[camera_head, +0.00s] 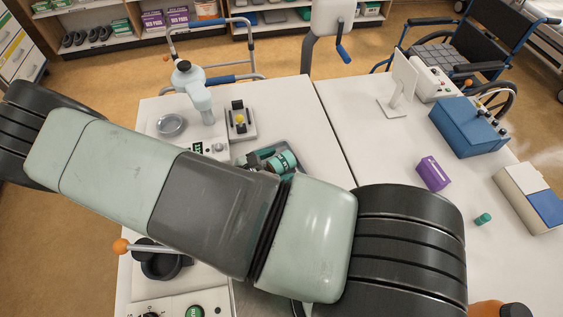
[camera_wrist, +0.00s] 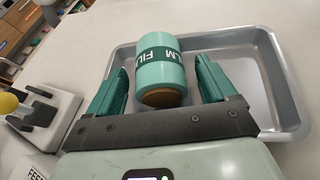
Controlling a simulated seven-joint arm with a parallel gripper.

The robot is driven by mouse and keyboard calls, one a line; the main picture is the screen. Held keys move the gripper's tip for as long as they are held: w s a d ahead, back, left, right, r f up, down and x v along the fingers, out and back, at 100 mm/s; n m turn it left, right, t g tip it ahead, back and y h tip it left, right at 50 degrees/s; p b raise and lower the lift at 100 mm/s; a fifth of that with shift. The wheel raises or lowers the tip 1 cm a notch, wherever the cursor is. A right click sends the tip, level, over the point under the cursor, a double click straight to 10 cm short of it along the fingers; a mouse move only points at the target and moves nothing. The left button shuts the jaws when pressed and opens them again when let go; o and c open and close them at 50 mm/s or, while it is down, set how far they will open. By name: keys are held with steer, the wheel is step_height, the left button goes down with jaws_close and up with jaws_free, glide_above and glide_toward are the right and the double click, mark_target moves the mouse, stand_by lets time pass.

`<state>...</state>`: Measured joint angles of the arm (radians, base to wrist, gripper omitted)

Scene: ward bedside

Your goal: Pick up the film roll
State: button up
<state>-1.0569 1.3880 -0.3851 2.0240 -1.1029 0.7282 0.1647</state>
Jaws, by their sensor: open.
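The film roll (camera_wrist: 161,66) is a mint-green cylinder with a dark green band lettered "FILM" and a brown end. In the wrist view it lies in a grey metal tray (camera_wrist: 275,100), between the two green fingers of my gripper (camera_wrist: 160,85). The gripper is open, with a visible gap on each side of the roll. In the head view the film roll (camera_head: 283,163) shows just past my arm, which covers most of the tray.
A device with a yellow knob (camera_head: 240,119) stands beside the tray. A round metal dish (camera_head: 171,125) and a pale jointed stand (camera_head: 194,88) are farther back. A purple box (camera_head: 433,174) and a blue case (camera_head: 468,127) stand on the right table, which has clear patches.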

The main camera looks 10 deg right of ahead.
mark_target(275, 161)
steer(key=shift+c, duration=0.4)
steer(key=c, duration=1.1)
step_height(275, 161, up, 9)
steer(key=shift+r, duration=0.1)
steer(key=shift+c, duration=0.2)
steer(key=r+n, duration=0.1)
steer(key=w+r+n+t, duration=0.1)
steer(key=n, duration=0.1)
steer(key=shift+w+d+r+t+y, duration=0.2)
steer(key=shift+w+t+y, duration=0.1)
steer(key=f+n, duration=0.1)
steer(key=f, duration=0.2)
steer(key=w+f+n+t+y, duration=0.1)
steer(key=f, duration=0.2)
steer(key=f+n, duration=0.1)
steer(key=f, duration=0.2)
steer(key=shift+w+a+n+t+y, duration=0.2)
steer(key=shift+w+n+t+y, duration=0.05)
steer(key=shift+n+t+y, duration=0.05)
